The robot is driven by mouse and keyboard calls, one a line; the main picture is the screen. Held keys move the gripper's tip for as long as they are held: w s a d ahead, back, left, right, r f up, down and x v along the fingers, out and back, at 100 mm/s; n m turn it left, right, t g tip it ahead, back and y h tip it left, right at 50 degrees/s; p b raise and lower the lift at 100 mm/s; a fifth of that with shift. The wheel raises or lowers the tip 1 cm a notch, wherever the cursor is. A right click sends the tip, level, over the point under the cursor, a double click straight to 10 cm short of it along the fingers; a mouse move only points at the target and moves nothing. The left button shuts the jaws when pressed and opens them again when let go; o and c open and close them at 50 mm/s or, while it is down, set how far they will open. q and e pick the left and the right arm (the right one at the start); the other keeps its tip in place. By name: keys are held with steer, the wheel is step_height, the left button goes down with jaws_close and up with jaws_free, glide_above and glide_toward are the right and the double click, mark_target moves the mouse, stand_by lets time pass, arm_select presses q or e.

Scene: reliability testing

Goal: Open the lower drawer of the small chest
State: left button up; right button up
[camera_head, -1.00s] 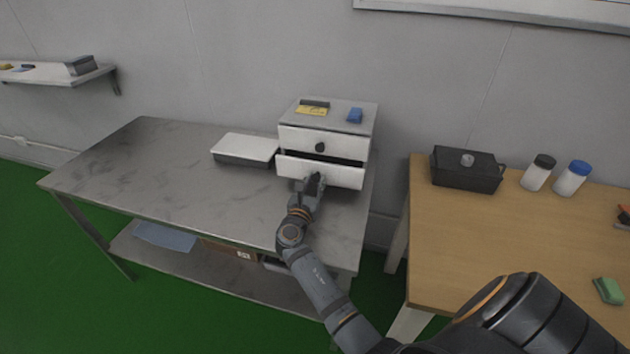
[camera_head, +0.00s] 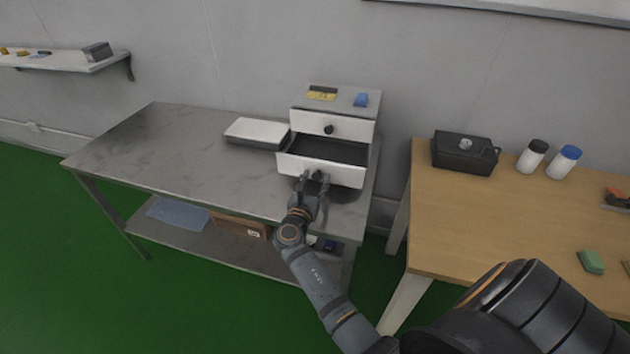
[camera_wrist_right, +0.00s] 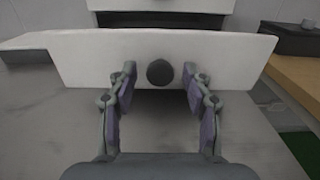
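The small chest (camera_head: 340,102) stands at the back right of the grey metal table. Its upper drawer (camera_head: 350,128) is shut. Its lower drawer (camera_head: 335,174) is pulled well out and its dark inside looks empty. My right gripper (camera_head: 311,179) is in front of the lower drawer. In the right wrist view my right gripper (camera_wrist_right: 162,92) is open, with one finger on each side of the round dark knob (camera_wrist_right: 159,72) and clear of it. The lower drawer's white front (camera_wrist_right: 220,55) spans that view. My left gripper is not in view.
A flat white-topped box (camera_head: 257,133) lies left of the chest. A yellow item (camera_head: 321,96) and a blue item (camera_head: 361,100) lie on the chest. A wooden table (camera_head: 460,230) on the right holds a black box (camera_head: 464,153) and two jars. The metal table's left part is clear.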

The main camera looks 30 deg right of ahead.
step_height(320, 180, up, 10)
stand_by(0.6)
steer(key=shift+f, duration=0.1)
